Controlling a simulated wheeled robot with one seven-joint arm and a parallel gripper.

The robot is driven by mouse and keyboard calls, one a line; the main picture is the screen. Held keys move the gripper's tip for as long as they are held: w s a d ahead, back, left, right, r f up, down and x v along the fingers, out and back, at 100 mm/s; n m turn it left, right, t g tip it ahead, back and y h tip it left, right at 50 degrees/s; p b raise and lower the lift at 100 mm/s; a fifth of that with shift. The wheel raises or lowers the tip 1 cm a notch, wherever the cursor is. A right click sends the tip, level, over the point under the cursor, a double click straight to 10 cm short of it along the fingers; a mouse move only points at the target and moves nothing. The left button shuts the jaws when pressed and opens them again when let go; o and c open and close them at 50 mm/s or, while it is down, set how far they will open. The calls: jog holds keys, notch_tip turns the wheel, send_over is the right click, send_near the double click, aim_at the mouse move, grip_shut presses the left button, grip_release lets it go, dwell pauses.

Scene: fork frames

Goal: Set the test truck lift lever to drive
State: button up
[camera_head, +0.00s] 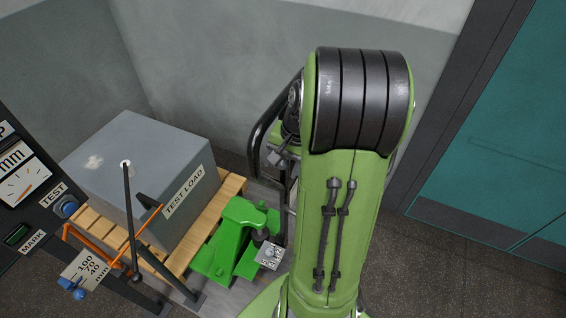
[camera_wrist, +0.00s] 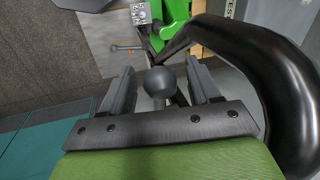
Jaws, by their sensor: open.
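The green test truck (camera_head: 232,238) stands at the pallet in the head view, with its black loop handle (camera_head: 256,137) rising beside my arm. In the wrist view the loop handle (camera_wrist: 275,75) curves around the right side of my gripper (camera_wrist: 159,68). I see gaps on both sides of the knob. The lever's setting cannot be read. In the head view my arm hides the knob and most of my gripper.
A grey test load box (camera_head: 130,170) sits on a wooden pallet (camera_head: 223,205). A dark gauge panel (camera_head: 22,185) and a thin black rod (camera_head: 130,220) stand at the left. A teal door (camera_head: 500,150) is at the right, with bare floor (camera_head: 440,275) before it.

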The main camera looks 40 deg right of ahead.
grip_shut()
jog(key=f+b, duration=0.1)
jog(key=b, duration=0.1)
jog(key=h+b, duration=0.1)
jog(key=shift+a+f+b, duration=0.2)
jog(key=shift+f+b, duration=0.15)
jog(key=f+h+b, duration=0.1)
jog(key=b, duration=0.2)
jog(key=f+t+h+b, duration=0.1)
jog(key=b, duration=0.2)
jog(key=f+h+b, duration=0.1)
jog(key=b, duration=0.1)
jog(key=shift+s+a+n+t+b, duration=0.25)
jog(key=shift+a+n+t+b, duration=0.05)
jog(key=shift+a+b, duration=0.1)
jog(key=shift+c, duration=0.2)
grip_release()
jog(key=shift+r, duration=0.1)
jog(key=shift+o, duration=0.2)
jog(key=shift+d, duration=0.1)
jog(key=shift+r+h, duration=0.15)
jog(key=shift+h, duration=0.15)
